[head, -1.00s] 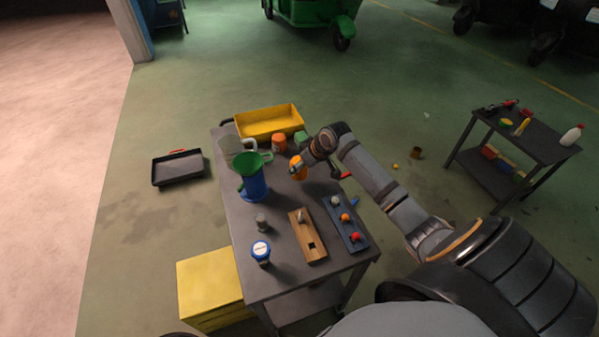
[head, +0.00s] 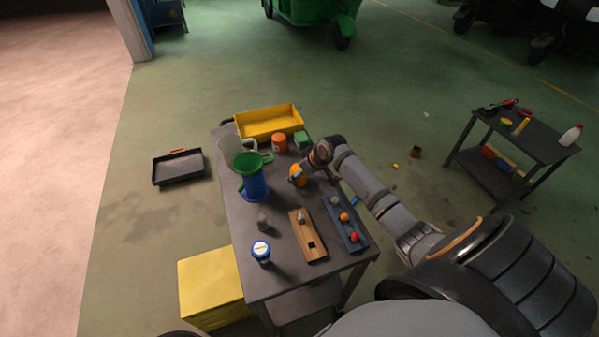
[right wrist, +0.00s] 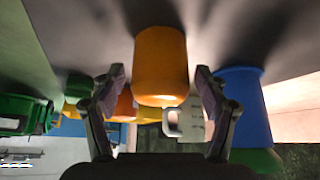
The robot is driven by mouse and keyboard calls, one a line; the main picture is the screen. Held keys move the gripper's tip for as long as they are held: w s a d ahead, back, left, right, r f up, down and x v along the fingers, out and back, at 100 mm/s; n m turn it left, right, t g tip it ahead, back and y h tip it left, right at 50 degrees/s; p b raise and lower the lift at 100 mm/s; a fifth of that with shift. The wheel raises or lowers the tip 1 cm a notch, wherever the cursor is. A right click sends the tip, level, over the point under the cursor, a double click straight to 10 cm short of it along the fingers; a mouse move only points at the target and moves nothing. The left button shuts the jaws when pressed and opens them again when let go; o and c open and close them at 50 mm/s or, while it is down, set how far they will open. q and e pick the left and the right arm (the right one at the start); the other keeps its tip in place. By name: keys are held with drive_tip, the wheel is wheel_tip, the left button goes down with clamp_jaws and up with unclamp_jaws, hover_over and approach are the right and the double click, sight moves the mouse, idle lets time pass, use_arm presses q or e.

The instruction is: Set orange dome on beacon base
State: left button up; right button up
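An orange rounded cylinder (head: 297,178), which I take for the orange dome, stands on the dark table right of the blue jug. In the right wrist view, the orange dome (right wrist: 161,62) is between the spread fingers, with a gap on each side. My right gripper (head: 305,168) reaches it from the right and is open; its fingers (right wrist: 160,88) do not appear to touch the dome. A small grey cylinder (head: 262,220) stands nearer the front; I cannot tell whether it is the beacon base. My left gripper is not in view.
An orange can (head: 279,143) and yellow bin (head: 269,121) are behind.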

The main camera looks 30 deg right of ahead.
drive_tip(key=shift+r, duration=0.25)
drive_tip(key=v, duration=1)
drive_tip(key=shift+d+r+p, duration=0.15)
drive_tip(key=shift+p, duration=0.2)
drive_tip(key=shift+o, duration=0.2)
drive_tip(key=shift+v, duration=0.8)
